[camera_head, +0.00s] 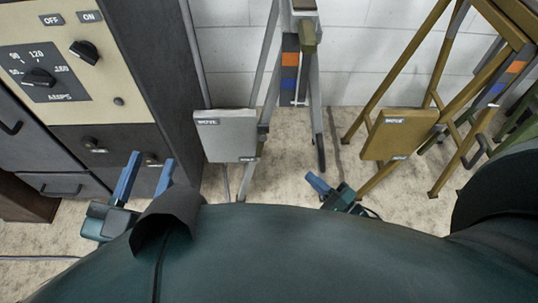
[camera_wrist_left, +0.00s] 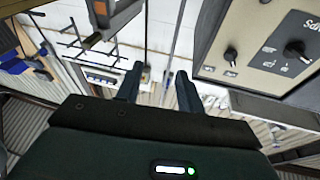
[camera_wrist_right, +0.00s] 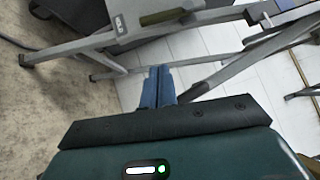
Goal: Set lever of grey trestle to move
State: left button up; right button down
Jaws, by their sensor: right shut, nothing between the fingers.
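The grey trestle (camera_head: 268,100) stands in the middle of the head view, with a grey plate (camera_head: 226,138) labelled MOVE at its top; a lower label is too small to read. An olive handle (camera_head: 309,38), perhaps the lever, sits high on the trestle. The right wrist view shows a similar olive handle (camera_wrist_right: 172,15) beside a labelled grey plate (camera_wrist_right: 128,22); its setting cannot be told. My right gripper (camera_head: 318,183) is shut and empty, below and apart from the trestle's plate. My left gripper (camera_head: 146,176) is open and empty, in front of the cabinet.
A mustard trestle (camera_head: 400,130) with its own labelled plate stands at the right. A beige and black machine (camera_head: 80,60) with dials and an OFF/ON switch stands at the left. A white block wall (camera_head: 235,40) is behind. Some concrete floor between the trestles is clear.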

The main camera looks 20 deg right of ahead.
aim_at(261, 145)
pick_arm(q)
jog(key=b, duration=0.1)
jog(key=h+b, duration=0.1)
jog(key=shift+d+r+b, duration=0.2)
jog(key=shift+r+b, duration=0.1)
jog(key=shift+r, duration=0.05)
pick_arm(e)
jog(key=s+a+x, duration=0.1)
jog(key=a+x, duration=0.1)
jog(key=x, duration=1.1)
jog(key=shift+s+a, duration=0.2)
jog(key=shift+s, duration=0.05)
pick_arm(q)
jog(key=shift+w+f, duration=0.1)
jog(key=shift+f, duration=0.05)
pick_arm(e)
jog(key=shift+r, duration=0.15)
